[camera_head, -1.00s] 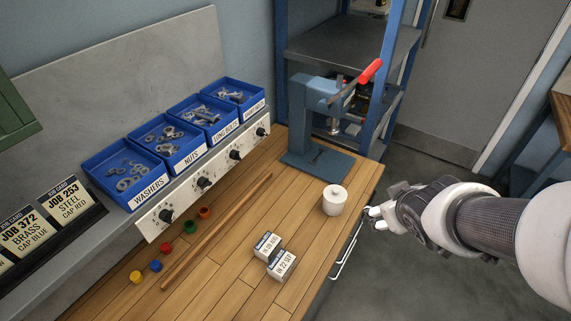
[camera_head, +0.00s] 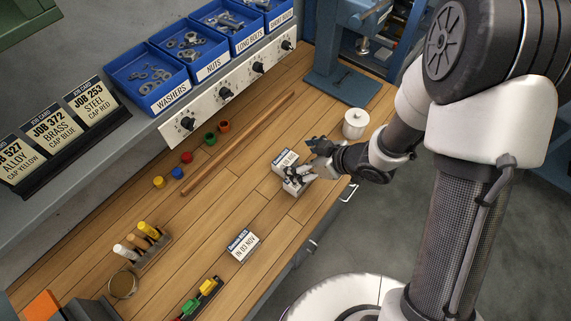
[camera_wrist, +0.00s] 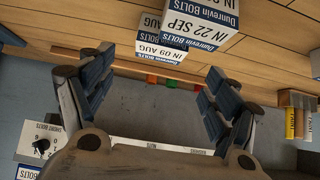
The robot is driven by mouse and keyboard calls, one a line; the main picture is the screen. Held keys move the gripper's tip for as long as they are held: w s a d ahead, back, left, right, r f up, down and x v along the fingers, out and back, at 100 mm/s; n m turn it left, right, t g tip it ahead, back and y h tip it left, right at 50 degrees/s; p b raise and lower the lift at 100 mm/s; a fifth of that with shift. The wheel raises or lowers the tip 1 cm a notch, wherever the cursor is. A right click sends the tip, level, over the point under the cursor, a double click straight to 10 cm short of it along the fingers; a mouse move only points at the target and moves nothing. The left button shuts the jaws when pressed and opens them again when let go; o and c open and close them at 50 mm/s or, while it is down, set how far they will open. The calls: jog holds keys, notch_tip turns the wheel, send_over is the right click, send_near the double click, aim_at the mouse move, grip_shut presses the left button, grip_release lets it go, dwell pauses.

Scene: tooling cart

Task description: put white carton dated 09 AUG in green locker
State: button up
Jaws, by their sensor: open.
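The white carton dated 09 AUG (camera_head: 285,161) stands on the wooden bench, beside the white 22 SEP carton. In the wrist view, the upside-down 09 AUG label (camera_wrist: 158,50) shows beyond the nearer 22 SEP carton (camera_wrist: 200,22). My gripper (camera_head: 306,162) is open and empty, close to the two cartons, and partly hides the 22 SEP one in the head view. In the wrist view my spread fingers (camera_wrist: 160,66) have the 09 AUG carton beyond their tips. A green cabinet edge (camera_head: 25,12), perhaps the green locker, shows at the top left; its inside is hidden.
Another white carton, dated 03 NOV (camera_head: 242,246), stands nearer the front. A white roll (camera_head: 355,123) and a blue press (camera_head: 340,85) are behind my gripper. A wooden rod (camera_head: 240,142) and several coloured caps lie left. Blue bins (camera_head: 155,78) line the shelf.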

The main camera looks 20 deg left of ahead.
aim_at(285, 159)
jog(key=b+x, duration=0.2)
jog(key=x, duration=0.6)
jog(key=shift+w+a+f, duration=0.15)
jog(key=shift+a+f, duration=0.1)
jog(key=shift+f, duration=0.05)
jog(key=shift+c, duration=0.2)
jog(key=shift+r, duration=0.1)
jog(key=c, duration=1.6)
